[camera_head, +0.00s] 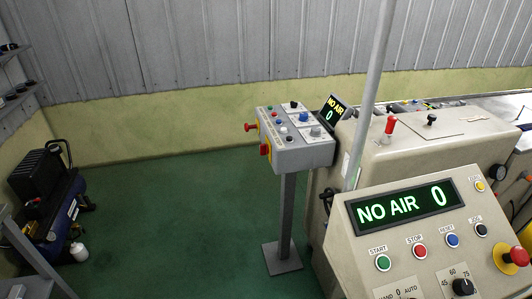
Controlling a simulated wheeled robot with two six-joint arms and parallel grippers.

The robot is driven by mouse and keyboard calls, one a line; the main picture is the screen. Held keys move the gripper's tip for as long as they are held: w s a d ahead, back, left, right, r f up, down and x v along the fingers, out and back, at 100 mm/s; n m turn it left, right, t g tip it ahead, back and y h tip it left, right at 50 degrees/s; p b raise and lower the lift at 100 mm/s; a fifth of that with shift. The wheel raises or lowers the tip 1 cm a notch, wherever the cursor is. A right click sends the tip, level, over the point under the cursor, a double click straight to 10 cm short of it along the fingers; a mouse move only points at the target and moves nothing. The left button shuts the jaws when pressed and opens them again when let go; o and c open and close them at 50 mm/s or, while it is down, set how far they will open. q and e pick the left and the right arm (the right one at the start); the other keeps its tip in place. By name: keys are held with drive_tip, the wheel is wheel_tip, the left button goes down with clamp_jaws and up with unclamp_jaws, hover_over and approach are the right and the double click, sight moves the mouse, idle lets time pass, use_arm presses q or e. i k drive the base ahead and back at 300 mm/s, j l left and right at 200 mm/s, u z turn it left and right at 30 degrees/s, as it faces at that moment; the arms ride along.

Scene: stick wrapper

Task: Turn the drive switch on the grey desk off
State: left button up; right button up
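The grey desk (305,158) is a box on a grey post (287,215) in the middle of the view. Its sloped top carries several small buttons and switches, among them a black knob (293,104) at the back and a rotary knob (316,131) at the right. Two red mushroom buttons on yellow, a near one (265,149) and a far one (250,127), stick out of its left side. The labels are too small to read, so I cannot tell which control is the drive switch or how it is set. Neither gripper is in view.
A beige machine panel (345,255) with a "NO AIR 0" display (403,206) fills the lower right. A smaller display (333,110) stands behind the desk. A blue and black compressor (50,200) stands at left. The green floor (180,210) between is clear.

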sight(264, 149)
drive_tip(key=i+j+z, duration=0.2)
drive_tip(key=z, duration=0.3)
drive_tip(key=i+j+z, duration=0.15)
drive_tip(key=j+z, duration=0.3)
